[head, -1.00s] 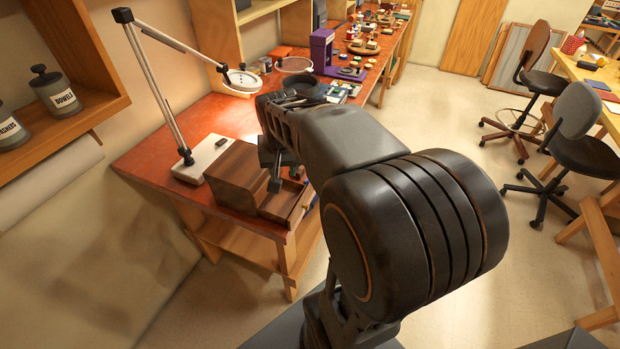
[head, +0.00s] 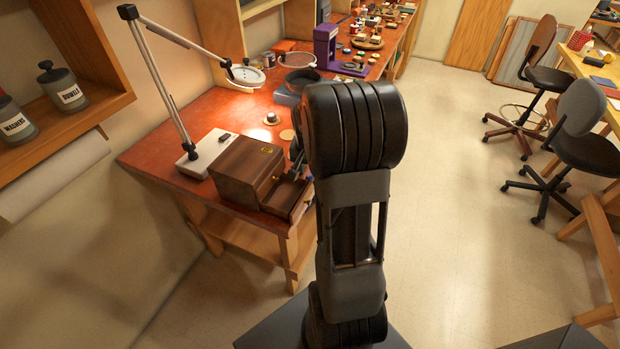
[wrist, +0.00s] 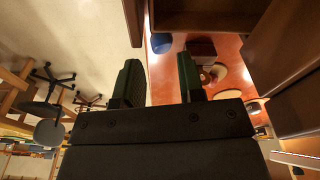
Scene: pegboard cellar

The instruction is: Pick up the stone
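I cannot pick out a stone for certain in either view. In the wrist view my gripper (wrist: 160,72) is open, its two dark fingers apart with nothing between them. In the head view it is mostly hidden behind my arm, beside a dark wooden box (head: 240,172) with an open drawer (head: 290,196). In the wrist view the drawer (wrist: 205,22) is close ahead of the fingers. Past the right finger, small items on the red bench include a brown block (wrist: 202,48) and a pale disc (wrist: 228,93). A blue round item (wrist: 161,42) shows between the fingers.
A lamp (head: 165,90) with a white base (head: 204,150) stands left of the box on the red bench (head: 150,150). A small round item on a pale disc (head: 270,118) lies behind the box. Chairs (head: 585,150) stand right, with open floor (head: 450,200) between.

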